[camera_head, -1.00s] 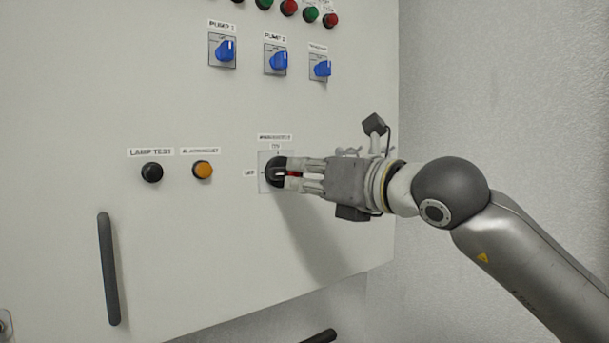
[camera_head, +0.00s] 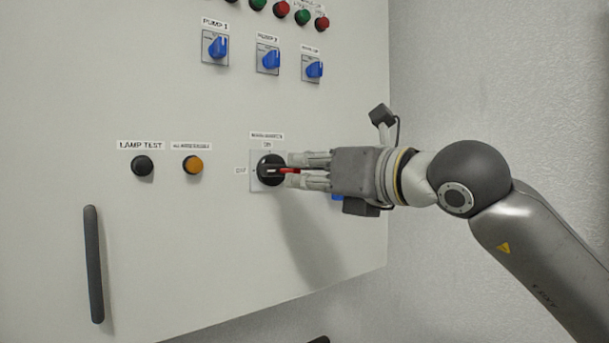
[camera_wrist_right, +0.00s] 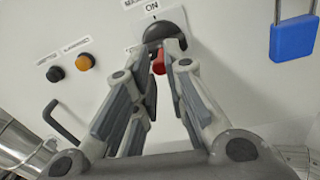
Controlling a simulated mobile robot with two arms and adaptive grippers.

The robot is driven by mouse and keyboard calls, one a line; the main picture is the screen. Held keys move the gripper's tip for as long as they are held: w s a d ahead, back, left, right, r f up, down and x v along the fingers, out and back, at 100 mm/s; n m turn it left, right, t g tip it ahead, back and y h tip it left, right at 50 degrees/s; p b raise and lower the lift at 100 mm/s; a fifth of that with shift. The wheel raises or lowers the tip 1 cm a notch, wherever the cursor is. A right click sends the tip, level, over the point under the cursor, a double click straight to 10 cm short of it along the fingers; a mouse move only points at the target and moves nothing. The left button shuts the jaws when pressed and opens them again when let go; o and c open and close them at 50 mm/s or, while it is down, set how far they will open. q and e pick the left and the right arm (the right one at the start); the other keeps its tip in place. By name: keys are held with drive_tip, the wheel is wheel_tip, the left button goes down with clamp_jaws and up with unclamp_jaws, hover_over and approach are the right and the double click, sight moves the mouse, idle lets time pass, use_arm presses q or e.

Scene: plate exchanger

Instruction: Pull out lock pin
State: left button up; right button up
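The black rotary switch (camera_head: 270,170) sits on a light plate on the cabinet door, under an "ON" mark. A red piece (camera_head: 289,170), likely the lock pin, sticks out at its right side. In the right wrist view the red piece (camera_wrist_right: 159,63) shows between the fingers, below the black switch (camera_wrist_right: 161,34). My right gripper (camera_head: 293,170) is in front of the switch, its fingers apart above and below the red piece. It looks open; I see no clear contact. My left gripper is not in view.
A blue padlock (camera_wrist_right: 293,38) hangs at the right in the wrist view. A black button (camera_head: 143,165) and an orange button (camera_head: 193,165) lie left of the switch. Blue knobs (camera_head: 268,60) are above. A dark handle (camera_head: 94,264) is at lower left. Room is free right of the cabinet.

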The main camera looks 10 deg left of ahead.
drive_tip(key=o, duration=0.4)
drive_tip(key=shift+s+d, duration=0.1)
drive_tip(key=shift+d, duration=0.05)
drive_tip(key=v, duration=1.2)
